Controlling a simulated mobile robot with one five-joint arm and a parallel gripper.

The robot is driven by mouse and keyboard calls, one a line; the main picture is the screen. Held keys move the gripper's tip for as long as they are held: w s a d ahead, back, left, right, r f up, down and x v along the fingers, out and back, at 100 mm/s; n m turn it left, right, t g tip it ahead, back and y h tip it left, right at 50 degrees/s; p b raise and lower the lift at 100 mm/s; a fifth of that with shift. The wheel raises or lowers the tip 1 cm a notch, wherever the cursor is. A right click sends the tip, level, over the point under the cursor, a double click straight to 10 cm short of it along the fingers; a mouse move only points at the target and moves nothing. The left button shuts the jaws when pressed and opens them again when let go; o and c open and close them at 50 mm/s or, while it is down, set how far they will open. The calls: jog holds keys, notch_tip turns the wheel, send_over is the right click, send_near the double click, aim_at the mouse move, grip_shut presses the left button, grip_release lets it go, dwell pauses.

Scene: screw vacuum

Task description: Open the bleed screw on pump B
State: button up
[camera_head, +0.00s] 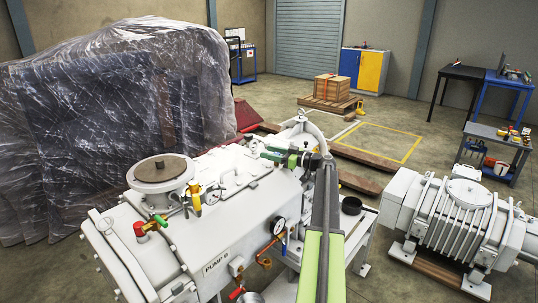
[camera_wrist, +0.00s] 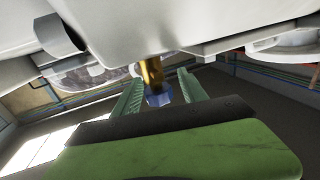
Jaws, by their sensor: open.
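Pump B is a large white machine body (camera_head: 245,205) lettered "PUMP B" in the head view. In the wrist view, my gripper (camera_wrist: 160,80) is open, with one ribbed green finger on each side of a brass fitting (camera_wrist: 152,70). A blue hexagonal head (camera_wrist: 159,98) is at the lower end of the fitting, between the fingers, with gaps visible on both sides. The fitting hangs beneath a white housing (camera_wrist: 200,28). I cannot tell whether it is the bleed screw.
A ribbed white machine (camera_head: 450,222) stands at right. A plastic-wrapped load (camera_head: 115,110) fills the left. Open floor (camera_head: 420,120) lies beyond.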

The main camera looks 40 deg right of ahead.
grip_shut()
jog(key=shift+w+n+g+y, duration=0.15)
jog(key=shift+n+g+y, duration=0.55)
jog(key=shift+n+y, duration=0.5)
jog(key=y, duration=0.1)
jog(key=n+g+y, duration=0.1)
jog(key=shift+s+a+g+y, duration=0.2)
jog(key=shift+a+g+y, duration=0.1)
jog(key=shift+y, duration=0.1)
jog(key=shift+s+a+n+g+y, duration=0.25)
jog(key=shift+n+g+y, duration=0.05)
jog(key=shift+n, duration=0.2)
grip_release()
